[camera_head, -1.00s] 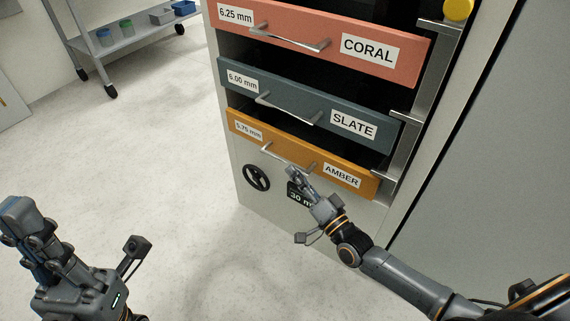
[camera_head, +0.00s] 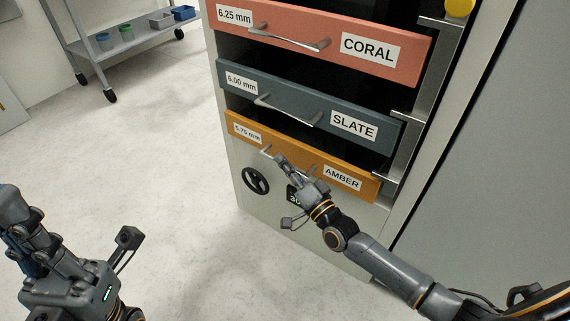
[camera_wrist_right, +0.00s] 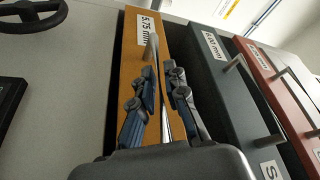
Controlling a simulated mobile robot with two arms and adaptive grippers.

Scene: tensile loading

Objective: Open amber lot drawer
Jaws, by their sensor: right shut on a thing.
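The amber drawer (camera_head: 298,153) is the lowest of three stacked drawers in the head view, labelled AMBER and 5.75 mm. Its silver bar handle (camera_head: 266,149) is partly hidden by my right gripper (camera_head: 279,159). In the right wrist view, the handle (camera_wrist_right: 152,44) runs between the two fingers of that gripper (camera_wrist_right: 160,76), which is shut on it. The amber front (camera_wrist_right: 131,70) lies behind the fingers. My left gripper (camera_head: 18,215) is at the lower left of the head view, away from the cabinet; its fingertips are not clear.
The slate drawer (camera_head: 290,90) and coral drawer (camera_head: 290,22) sit above the amber one, with handles sticking out. A black handwheel (camera_head: 256,181) is on the cabinet below. A cart (camera_head: 125,42) stands at the upper left. The floor left of the cabinet is clear.

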